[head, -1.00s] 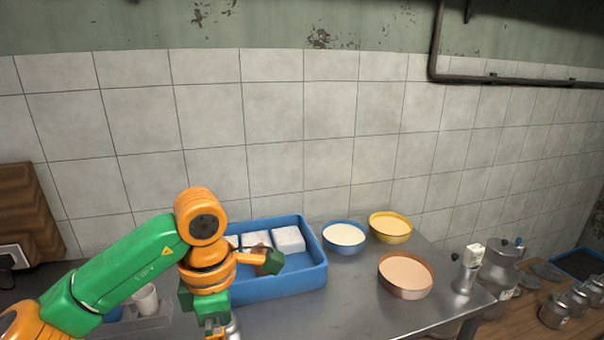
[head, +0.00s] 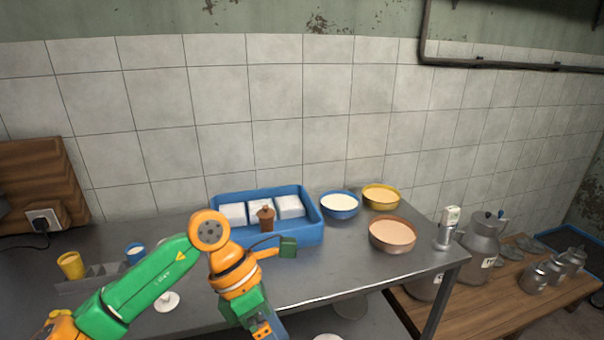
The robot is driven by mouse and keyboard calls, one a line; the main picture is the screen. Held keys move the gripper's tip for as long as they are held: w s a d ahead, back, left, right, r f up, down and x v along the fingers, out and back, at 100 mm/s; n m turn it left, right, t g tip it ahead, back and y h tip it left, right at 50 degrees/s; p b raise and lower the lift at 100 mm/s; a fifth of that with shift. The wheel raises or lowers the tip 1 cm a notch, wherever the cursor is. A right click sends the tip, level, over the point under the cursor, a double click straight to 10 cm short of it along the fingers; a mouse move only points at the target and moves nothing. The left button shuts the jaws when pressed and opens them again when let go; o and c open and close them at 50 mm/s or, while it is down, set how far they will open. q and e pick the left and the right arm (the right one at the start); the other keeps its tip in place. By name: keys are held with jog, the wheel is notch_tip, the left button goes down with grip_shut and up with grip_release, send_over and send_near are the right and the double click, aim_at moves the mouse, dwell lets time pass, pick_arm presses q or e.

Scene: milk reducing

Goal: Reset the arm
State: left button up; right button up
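My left arm (head: 150,275) comes in from the lower left, bent at an orange joint over the front of the metal table (head: 330,268). Its hand runs down past the bottom edge, so the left gripper's fingertips are out of view. My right arm and gripper are not in view. A blue tray (head: 306,237) holding white blocks (head: 262,211) stands behind the arm. A brown object with a knob (head: 266,219) shows at the tray's front.
Blue (head: 340,206), yellow (head: 381,197) and brown (head: 393,235) bowls stand right of the tray. A metal cup with a carton (head: 447,228) stands at the table's right end. A yellow cup (head: 71,265) and blue cup (head: 135,253) stand left. Metal cans (head: 482,240) stand on a wooden bench.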

pick_arm(q)
jog(key=w+d+n+h, duration=0.2)
jog(key=d+n+h, duration=0.5)
jog(key=d+h, duration=0.25)
jog(key=w+a+f+n+t+h, duration=0.35)
jog(key=w+f+n+t, duration=0.35)
jog(key=n+t, duration=0.55)
jog(key=a+f+n+t+y, duration=0.2)
jog(key=a+f+n+y, duration=0.4)
jog(key=f+n, duration=0.25)
jog(key=a+f+n+t+y, duration=0.1)
jog(key=a+f+n+y, duration=0.4)
jog(key=f+n, duration=0.35)
jog(key=s+a+f+n+g+y, duration=0.2)
jog(key=s+a+f+n+y, duration=0.15)
jog(key=s+f, duration=0.4)
jog(key=s+a+f+n+g+y, duration=0.2)
jog(key=s+a+f+n, duration=0.15)
jog(key=s+f, duration=0.35)
jog(key=s+a+f+n+g+y, duration=0.1)
jog(key=s+f+g, duration=0.3)
jog(key=s, duration=0.8)
jog(key=s+a+f+n+g+y, duration=0.1)
jog(key=s+a+f+n+g, duration=0.2)
jog(key=s, duration=0.8)
notch_tip(320, 180, down, 2)
jog(key=shift+s+f+g, duration=0.1)
jog(key=shift+s+g, duration=0.25)
